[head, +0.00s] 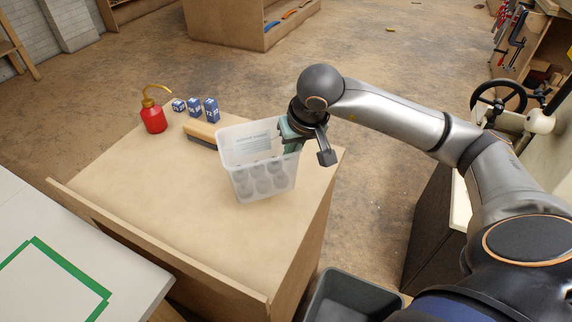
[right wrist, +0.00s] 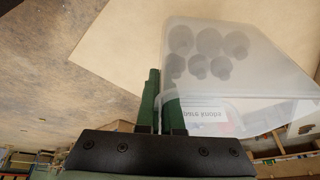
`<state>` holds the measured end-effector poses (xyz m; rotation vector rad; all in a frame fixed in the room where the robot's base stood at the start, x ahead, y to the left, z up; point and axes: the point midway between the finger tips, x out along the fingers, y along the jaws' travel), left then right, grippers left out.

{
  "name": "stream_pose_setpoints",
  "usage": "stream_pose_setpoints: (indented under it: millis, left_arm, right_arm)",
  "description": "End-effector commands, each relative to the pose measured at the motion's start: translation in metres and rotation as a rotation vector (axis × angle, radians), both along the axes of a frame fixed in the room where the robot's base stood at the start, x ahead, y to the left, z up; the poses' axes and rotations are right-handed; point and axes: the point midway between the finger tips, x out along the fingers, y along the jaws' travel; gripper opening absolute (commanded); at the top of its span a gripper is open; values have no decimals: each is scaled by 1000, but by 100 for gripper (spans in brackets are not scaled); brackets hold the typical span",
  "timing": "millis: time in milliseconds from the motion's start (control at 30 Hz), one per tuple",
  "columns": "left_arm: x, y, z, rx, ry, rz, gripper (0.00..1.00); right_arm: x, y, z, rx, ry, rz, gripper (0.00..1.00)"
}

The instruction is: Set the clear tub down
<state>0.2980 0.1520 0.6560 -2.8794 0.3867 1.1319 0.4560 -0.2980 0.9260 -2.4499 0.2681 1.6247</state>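The clear tub (head: 262,188) is a translucent box with several grey round knobs inside and a white label on its wall. It is upright over the right part of the wooden worktop (head: 150,190); I cannot tell whether its base touches the top. My right gripper (head: 291,130) is at the tub's upper right rim. In the right wrist view its green fingers (right wrist: 160,100) are close together with the wall of the tub (right wrist: 205,85) between them. My left gripper is not in view.
A wooden-backed brush (head: 201,133), a red oil can (head: 153,117) and several small blue boxes (head: 195,107) stand behind and left of the tub. The worktop's front left is clear. A grey bin (head: 345,298) is on the floor below the right edge.

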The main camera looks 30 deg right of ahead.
Motion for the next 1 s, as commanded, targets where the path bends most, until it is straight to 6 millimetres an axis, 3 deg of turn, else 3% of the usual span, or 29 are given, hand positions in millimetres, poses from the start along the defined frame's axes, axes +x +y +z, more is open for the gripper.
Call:
stream_pose_setpoints:
  millis: [200,400,800,1000]
  left_arm:
    - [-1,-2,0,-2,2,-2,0]
    - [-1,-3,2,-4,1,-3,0]
    - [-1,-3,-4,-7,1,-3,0]
    - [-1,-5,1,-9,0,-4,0]
  right_arm:
    - [4,14,-17,3,0,2,0]
    - [4,11,-42,1,0,-1,0]
    - [4,11,-48,0,-3,0,0]
    - [4,11,-47,0,0,0,26]
